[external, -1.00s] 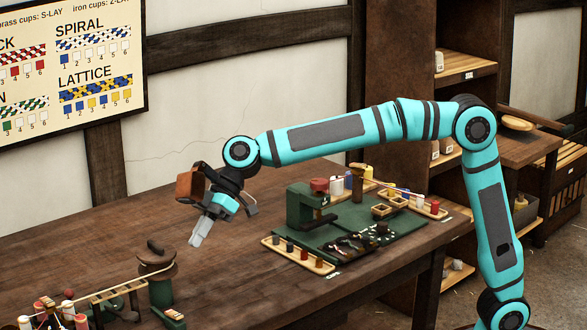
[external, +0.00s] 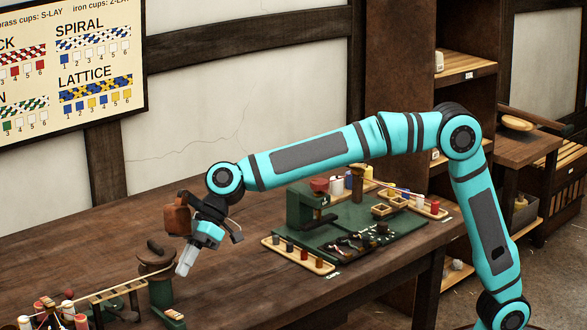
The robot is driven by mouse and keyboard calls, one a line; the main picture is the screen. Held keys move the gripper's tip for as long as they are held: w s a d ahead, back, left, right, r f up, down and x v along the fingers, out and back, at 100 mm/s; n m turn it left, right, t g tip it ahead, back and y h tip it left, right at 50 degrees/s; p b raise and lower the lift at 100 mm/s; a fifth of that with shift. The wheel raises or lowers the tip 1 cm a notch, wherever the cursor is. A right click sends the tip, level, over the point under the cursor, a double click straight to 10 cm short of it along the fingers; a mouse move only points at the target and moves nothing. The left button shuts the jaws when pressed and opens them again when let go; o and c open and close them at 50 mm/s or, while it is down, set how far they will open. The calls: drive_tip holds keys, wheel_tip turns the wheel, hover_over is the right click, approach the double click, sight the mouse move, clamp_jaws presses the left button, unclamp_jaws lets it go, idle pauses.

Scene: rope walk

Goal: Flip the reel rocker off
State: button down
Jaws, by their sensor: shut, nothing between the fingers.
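The small base with a red and cream part (external: 175,315) at the foot of the reel stand looks like the reel rocker; its position, on or off, is too small to tell. It sits at the front right of the green and brown reel stand (external: 157,262) in the external view. My gripper (external: 184,270) is shut and empty, pointing down. It is above and slightly right of the rocker, beside the reel stand's top, and appears apart from both.
A wooden rail (external: 117,290) runs left from the reel stand towards several bobbins (external: 67,311). A green press (external: 308,208) on a green mat and a cup tray (external: 297,255) stand to the right. The table between is clear.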

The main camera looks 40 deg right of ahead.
sight(174, 315)
drive_tip(key=a+f, duration=0.1)
drive_tip(key=f, duration=0.1)
drive_tip(key=s+a+f, duration=0.1)
drive_tip(key=f, duration=0.1)
drive_tip(key=a+f, duration=0.1)
drive_tip(key=f, duration=0.1)
drive_tip(key=shift+s+a+f, duration=0.2)
drive_tip(key=shift+a, duration=0.1)
drive_tip(key=shift+s+f, duration=0.15)
drive_tip(key=shift+f, duration=0.4)
